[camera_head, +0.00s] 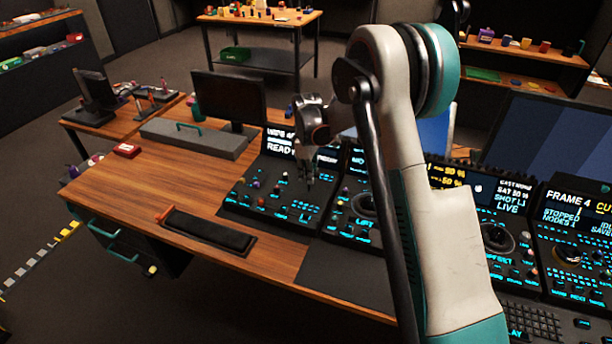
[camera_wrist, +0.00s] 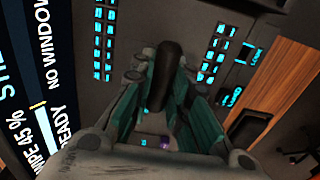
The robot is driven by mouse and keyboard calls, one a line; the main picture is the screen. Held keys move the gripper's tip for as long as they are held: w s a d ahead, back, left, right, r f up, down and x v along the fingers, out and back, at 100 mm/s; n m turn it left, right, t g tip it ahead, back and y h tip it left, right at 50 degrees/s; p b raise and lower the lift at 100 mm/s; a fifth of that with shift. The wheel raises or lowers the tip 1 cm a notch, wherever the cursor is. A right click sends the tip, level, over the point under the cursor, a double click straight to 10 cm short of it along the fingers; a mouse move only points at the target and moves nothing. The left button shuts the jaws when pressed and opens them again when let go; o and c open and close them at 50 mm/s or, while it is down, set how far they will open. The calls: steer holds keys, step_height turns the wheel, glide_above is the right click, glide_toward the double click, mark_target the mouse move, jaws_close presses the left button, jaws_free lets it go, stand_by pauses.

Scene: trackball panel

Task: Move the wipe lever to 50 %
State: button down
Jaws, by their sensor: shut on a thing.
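The wipe lever (camera_wrist: 167,66) is a dark, rounded handle in the wrist view. My gripper (camera_wrist: 166,84) has its teal-lined fingers closed on it, one on each side. In the head view my gripper (camera_head: 309,183) points down at the leftmost console panel (camera_head: 262,214), and the lever is hidden there by the fingers. The panel's screen (camera_head: 281,143) shows a wipe line and "READY" in the head view. In the wrist view the same screen (camera_wrist: 40,110) reads "WIPE 45 %", sideways.
Lit buttons (camera_wrist: 214,55) and small knobs lie close around the lever. Another panel with a black trackball (camera_head: 364,204) stands to the right. A grey box with a teal handle (camera_head: 195,139) and a dark pad (camera_head: 209,232) lie on the wooden desk, which is partly clear.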

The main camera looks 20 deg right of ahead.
steer(key=c, duration=1.5)
jaws_free()
steer(key=shift+w, duration=0.1)
steer(key=shift+c, duration=0.2)
steer(key=shift+r, duration=0.1)
step_height(320, 180, up, 12)
steer(key=shift+s, duration=0.2)
steer(key=shift+a, duration=0.1)
